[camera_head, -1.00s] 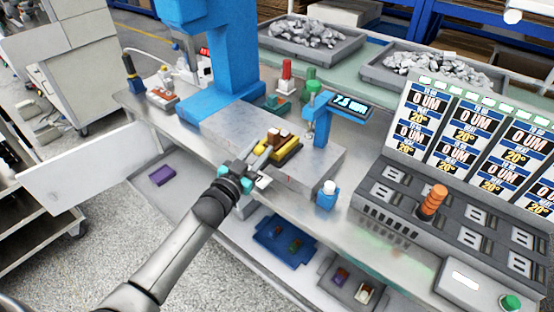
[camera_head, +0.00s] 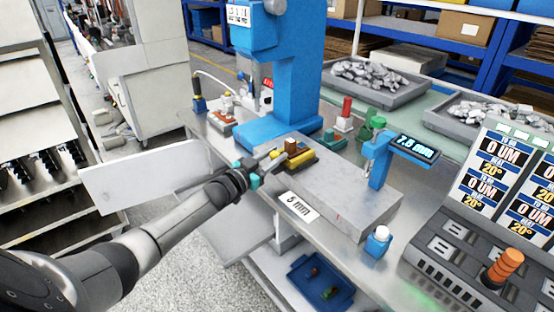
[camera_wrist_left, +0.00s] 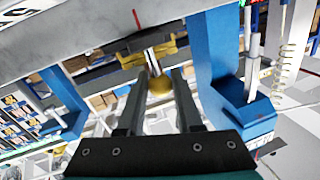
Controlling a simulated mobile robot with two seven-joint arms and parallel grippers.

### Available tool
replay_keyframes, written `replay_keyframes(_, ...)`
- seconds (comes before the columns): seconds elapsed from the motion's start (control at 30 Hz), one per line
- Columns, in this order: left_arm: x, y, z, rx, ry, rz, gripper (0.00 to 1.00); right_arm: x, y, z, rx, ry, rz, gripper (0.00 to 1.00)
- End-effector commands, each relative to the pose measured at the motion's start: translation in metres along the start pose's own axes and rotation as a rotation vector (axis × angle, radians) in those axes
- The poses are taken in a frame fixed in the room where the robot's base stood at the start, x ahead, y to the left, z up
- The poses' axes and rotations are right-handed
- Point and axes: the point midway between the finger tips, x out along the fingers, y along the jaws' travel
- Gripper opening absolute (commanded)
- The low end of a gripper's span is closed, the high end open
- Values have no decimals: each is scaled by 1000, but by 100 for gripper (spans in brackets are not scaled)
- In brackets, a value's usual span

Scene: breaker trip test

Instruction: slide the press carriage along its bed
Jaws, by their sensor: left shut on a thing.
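The press carriage (camera_head: 301,161) is a yellow and black block with a brown piece on top. It sits on the grey bed (camera_head: 350,203), between the blue press (camera_head: 291,92) and the blue gauge post reading 7.5 mm (camera_head: 412,147). My left gripper (camera_head: 266,166) is at the carriage's front side, shut on its round yellow knob. In the left wrist view the knob (camera_wrist_left: 160,85) shows between the two fingers, with the yellow carriage part (camera_wrist_left: 150,53) behind it. The fingers partly hide the knob in the head view. My right gripper is not in view.
A small blue bottle with a white cap (camera_head: 378,241) stands at the bench's front right. A control panel (camera_head: 470,250) with an orange knob is at the right. The bed is clear between carriage and gauge.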

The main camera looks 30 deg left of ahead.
Motion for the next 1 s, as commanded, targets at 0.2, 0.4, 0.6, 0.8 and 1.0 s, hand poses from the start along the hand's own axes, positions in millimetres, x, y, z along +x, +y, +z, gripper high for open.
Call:
replay_keyframes(0.2,0,0,0,1,-1,0,0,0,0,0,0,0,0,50)
replay_keyframes(0.4,0,0,0,1,-1,0,56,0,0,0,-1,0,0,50)
replay_keyframes(0.6,0,0,0,0,-1,0,64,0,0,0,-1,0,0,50)
replay_keyframes(0.8,-2,0,0,0,-1,0,64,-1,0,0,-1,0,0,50)
replay_keyframes(1.0,-19,1,0,-1,-3,1,64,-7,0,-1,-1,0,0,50)
